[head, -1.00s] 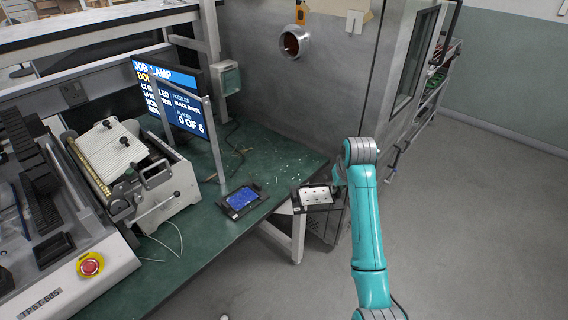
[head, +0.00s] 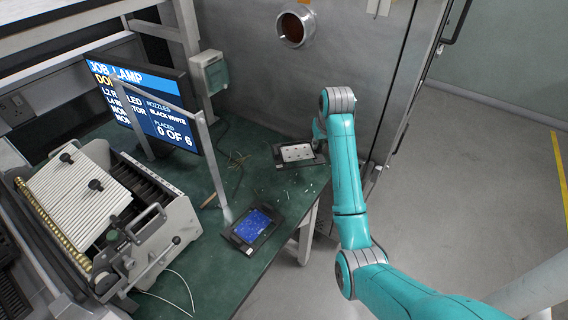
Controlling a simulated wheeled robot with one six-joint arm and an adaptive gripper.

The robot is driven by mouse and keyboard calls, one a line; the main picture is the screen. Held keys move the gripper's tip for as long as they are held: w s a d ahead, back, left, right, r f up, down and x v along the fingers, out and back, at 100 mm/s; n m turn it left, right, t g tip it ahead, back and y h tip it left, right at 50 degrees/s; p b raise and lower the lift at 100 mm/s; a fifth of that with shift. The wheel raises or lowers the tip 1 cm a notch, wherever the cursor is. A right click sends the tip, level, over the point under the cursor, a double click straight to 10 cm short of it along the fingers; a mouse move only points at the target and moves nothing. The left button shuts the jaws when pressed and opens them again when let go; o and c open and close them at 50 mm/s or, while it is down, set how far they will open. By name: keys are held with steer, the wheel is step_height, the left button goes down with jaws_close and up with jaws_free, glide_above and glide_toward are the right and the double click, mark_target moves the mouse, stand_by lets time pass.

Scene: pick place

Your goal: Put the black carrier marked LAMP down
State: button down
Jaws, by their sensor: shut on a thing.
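A black carrier (head: 279,161) with a white dotted panel shows near the bench's far right corner in the head view. My gripper (head: 320,146) is at its right end, shut on it, with the fingers partly hidden by my arm. The carrier looks about flat, over or on the green bench top (head: 240,180); I cannot tell whether it touches. Its marking is too small to read. A second black carrier (head: 234,238) with a blue panel lies nearer on the bench, close to the right edge.
A screen (head: 150,105) reading JOB LAMP stands on the left, with a metal post beside it. A grey machine with a ribbed white top (head: 80,190) fills the front left. Small bits lie scattered between the carriers. A grey metal wall closes the back.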

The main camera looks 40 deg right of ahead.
steer(key=shift+w+f, duration=0.2)
steer(key=shift+w, duration=0.1)
steer(key=shift+w+f, duration=0.1)
steer(key=shift+f, duration=4.7)
steer(key=c, duration=1.2)
jaws_free()
steer(key=v, duration=1.2)
steer(key=shift+r, duration=0.1)
